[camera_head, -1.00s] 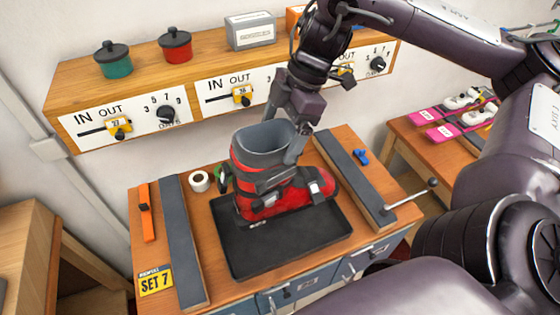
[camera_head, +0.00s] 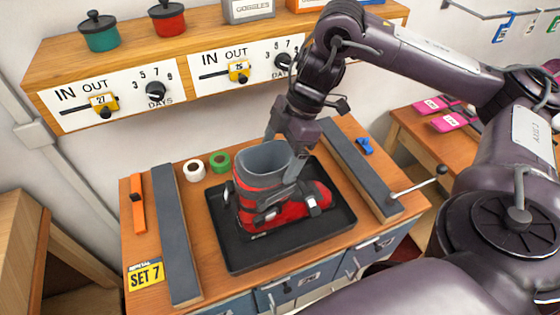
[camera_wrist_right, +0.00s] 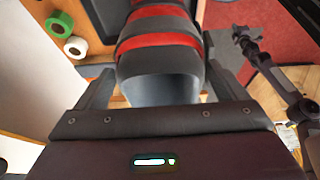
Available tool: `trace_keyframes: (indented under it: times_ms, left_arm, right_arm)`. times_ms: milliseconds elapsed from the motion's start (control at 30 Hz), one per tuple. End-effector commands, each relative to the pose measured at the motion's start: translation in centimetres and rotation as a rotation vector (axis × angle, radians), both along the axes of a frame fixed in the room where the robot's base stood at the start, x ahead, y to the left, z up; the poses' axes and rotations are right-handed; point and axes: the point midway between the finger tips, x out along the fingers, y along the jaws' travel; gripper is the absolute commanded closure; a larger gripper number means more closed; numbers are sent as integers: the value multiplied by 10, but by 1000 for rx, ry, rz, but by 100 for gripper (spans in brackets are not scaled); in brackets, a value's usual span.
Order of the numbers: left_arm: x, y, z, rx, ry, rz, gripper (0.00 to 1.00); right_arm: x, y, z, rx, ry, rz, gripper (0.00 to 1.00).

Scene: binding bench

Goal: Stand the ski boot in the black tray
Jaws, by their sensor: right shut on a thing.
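The ski boot (camera_head: 258,205), red and black with a grey cuff, stands upright within the outline of the black tray (camera_head: 236,257), toe to the right. I cannot tell whether its sole touches the tray floor. My right gripper (camera_head: 284,150) is shut on the boot's upper cuff, coming from behind and above. In the right wrist view the boot (camera_wrist_right: 160,45) sits between the two fingers (camera_wrist_right: 160,88). My left gripper is not in view.
Dark rails flank the tray, left (camera_head: 177,230) and right (camera_head: 360,165). White tape (camera_head: 194,172) and green tape (camera_head: 219,162) lie behind it. A crank handle (camera_head: 420,182) sticks out at right. A shelf (camera_head: 215,40) with pots overhangs the back.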

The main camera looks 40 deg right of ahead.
Motion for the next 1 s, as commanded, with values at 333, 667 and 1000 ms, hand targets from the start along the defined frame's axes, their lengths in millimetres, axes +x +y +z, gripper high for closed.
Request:
trace_keyframes:
  times_ms: [333,667,1000]
  left_arm:
    - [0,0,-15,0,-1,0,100]
    - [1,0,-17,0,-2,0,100]
    - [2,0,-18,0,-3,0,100]
  right_arm:
    - [1,0,-23,3,-2,1,79]
    - [1,0,-42,3,-5,-1,79]
    - [0,0,-46,1,0,0,0]
